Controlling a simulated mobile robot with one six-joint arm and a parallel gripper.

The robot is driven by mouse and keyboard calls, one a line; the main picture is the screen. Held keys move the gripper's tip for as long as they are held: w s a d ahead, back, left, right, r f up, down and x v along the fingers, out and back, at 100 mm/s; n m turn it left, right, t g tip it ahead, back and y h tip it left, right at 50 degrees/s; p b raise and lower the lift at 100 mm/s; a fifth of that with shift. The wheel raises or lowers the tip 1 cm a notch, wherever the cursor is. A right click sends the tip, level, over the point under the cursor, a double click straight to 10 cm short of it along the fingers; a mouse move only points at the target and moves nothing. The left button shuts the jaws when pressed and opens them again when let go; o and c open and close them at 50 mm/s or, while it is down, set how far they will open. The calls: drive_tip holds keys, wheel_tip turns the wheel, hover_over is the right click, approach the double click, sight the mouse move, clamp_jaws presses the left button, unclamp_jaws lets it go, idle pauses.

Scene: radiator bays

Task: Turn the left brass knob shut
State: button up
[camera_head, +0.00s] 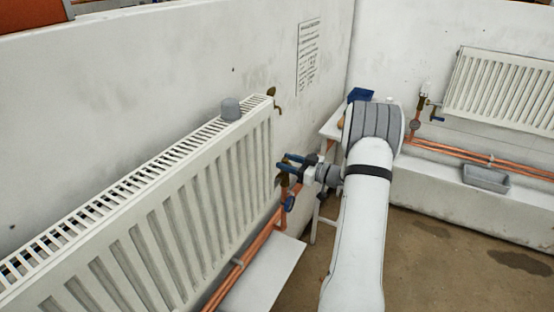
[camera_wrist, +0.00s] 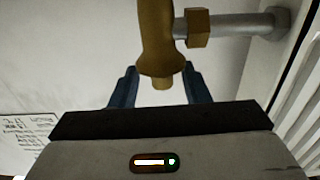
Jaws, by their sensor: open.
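In the wrist view the brass valve (camera_wrist: 156,38) is large, with a hex nut and a grey pipe running right towards the radiator. Its lower tip shows between my two blue fingers, which stand apart on either side. My gripper is open; I cannot tell whether it touches the brass. A blue handle (camera_head: 290,202) hangs just below. A small brass tap-like fitting (camera_head: 274,94) is at the radiator's top corner.
Copper pipes (camera_head: 262,238) and a white ledge (camera_head: 262,280) lie below. Another radiator (camera_head: 500,90) with its own valve is at right, above a grey tray (camera_head: 486,178).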

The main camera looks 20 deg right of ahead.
sight(288, 162)
drive_tip(key=shift+x, duration=1.55)
drive_tip(key=shift+s, duration=0.1)
drive_tip(key=shift+c, duration=0.3)
drive_tip(key=shift+a, duration=0.1)
clamp_jaws()
